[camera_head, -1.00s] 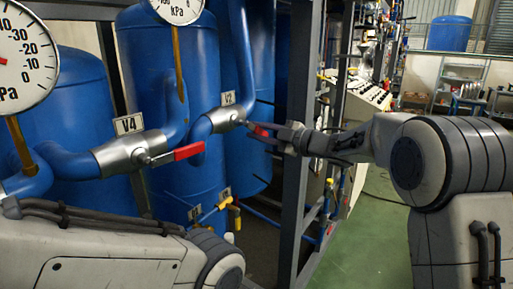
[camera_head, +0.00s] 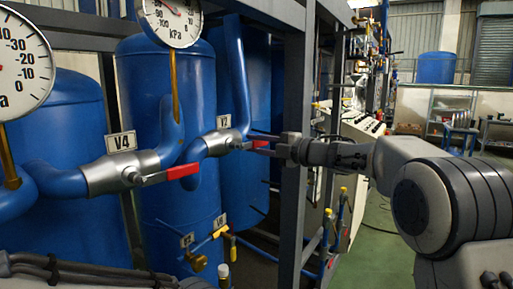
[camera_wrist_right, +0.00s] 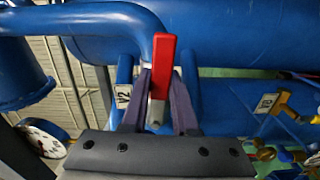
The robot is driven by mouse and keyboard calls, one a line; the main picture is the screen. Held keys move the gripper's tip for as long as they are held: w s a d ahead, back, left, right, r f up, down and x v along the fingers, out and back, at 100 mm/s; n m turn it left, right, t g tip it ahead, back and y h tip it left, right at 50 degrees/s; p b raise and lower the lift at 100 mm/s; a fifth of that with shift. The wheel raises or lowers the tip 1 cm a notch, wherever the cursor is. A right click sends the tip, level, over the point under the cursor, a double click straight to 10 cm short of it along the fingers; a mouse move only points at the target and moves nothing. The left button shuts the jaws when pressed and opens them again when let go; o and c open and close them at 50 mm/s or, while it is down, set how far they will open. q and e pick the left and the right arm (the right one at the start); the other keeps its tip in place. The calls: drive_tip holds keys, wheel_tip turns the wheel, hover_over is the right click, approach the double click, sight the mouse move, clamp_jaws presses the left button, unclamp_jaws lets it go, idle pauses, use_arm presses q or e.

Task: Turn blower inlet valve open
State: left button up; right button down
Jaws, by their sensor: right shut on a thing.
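The V2 valve (camera_head: 222,142) is a silver body in a blue pipe with a red lever handle (camera_head: 261,145) pointing right. My right gripper (camera_head: 265,142) reaches in from the right and is shut on this red handle. In the right wrist view the red handle (camera_wrist_right: 163,55) stands between the two dark fingers, with the V2 tag (camera_wrist_right: 123,95) beside it. The V4 valve (camera_head: 120,171), with its own red lever (camera_head: 184,171) pointing right, sits to the left, clear of the gripper. Which valve is the blower inlet is not labelled. My left gripper is out of view.
Blue tanks (camera_head: 60,130) stand behind the pipes. Two gauges (camera_head: 22,60) rise in front of them. A grey frame post (camera_head: 294,200) stands just below and beside my right gripper. Yellow-handled small valves (camera_head: 222,230) sit lower down. Green floor (camera_head: 375,235) is open at right.

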drive_tip(key=c, duration=0.7)
unclamp_jaws()
drive_tip(key=b+v, duration=0.3)
drive_tip(key=v, duration=0.7)
drive_tip(key=shift+s+d, duration=0.15)
drive_tip(key=shift+s, duration=0.1)
